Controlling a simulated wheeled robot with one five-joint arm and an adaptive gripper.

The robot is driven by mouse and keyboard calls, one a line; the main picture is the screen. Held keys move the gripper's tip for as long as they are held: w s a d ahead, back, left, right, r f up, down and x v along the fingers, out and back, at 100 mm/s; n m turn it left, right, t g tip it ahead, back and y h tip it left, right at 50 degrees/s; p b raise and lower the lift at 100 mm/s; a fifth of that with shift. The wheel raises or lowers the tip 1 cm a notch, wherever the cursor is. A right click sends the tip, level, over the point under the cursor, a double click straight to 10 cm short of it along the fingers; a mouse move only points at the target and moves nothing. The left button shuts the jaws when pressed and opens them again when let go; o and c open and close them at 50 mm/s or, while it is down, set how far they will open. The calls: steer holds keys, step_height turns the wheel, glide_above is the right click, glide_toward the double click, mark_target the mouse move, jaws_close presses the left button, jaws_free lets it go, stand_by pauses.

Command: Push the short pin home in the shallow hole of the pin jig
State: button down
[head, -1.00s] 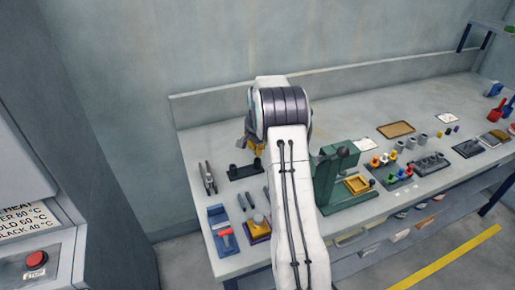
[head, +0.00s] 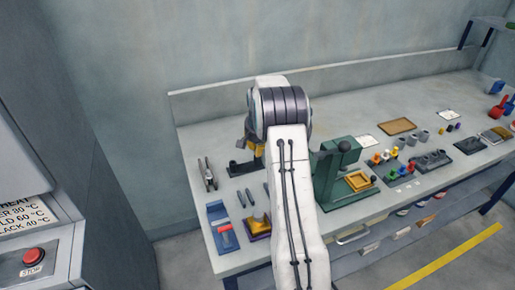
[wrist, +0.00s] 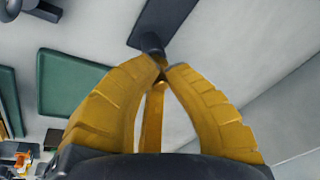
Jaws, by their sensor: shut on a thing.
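The pin jig (head: 240,170) is a dark flat base with raised round bosses, at the back left of the bench. In the wrist view the dark base (wrist: 150,18) is at the top, with a round dark boss (wrist: 151,42) just beyond my fingertips. My gripper (wrist: 159,72) has yellow fingers shut together on a small dark piece, taken as the short pin, mostly hidden between the tips. In the head view my gripper (head: 257,151) is over the right end of the jig, partly behind my arm. I cannot tell how deep the pin sits.
Pliers (head: 208,174) lie left of the jig. A blue tray with a red-handled tool (head: 226,236) and a purple-and-yellow block (head: 259,225) are in front. A green press (head: 334,170) stands close on the right. The wall is behind the bench.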

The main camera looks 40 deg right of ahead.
steer(key=shift+f+b, duration=0.35)
steer(key=shift+f, duration=0.2)
steer(key=c, duration=1.3)
jaws_free()
steer(key=shift+c, duration=0.2)
steer(key=shift+r, duration=0.1)
steer(key=v, duration=1.2)
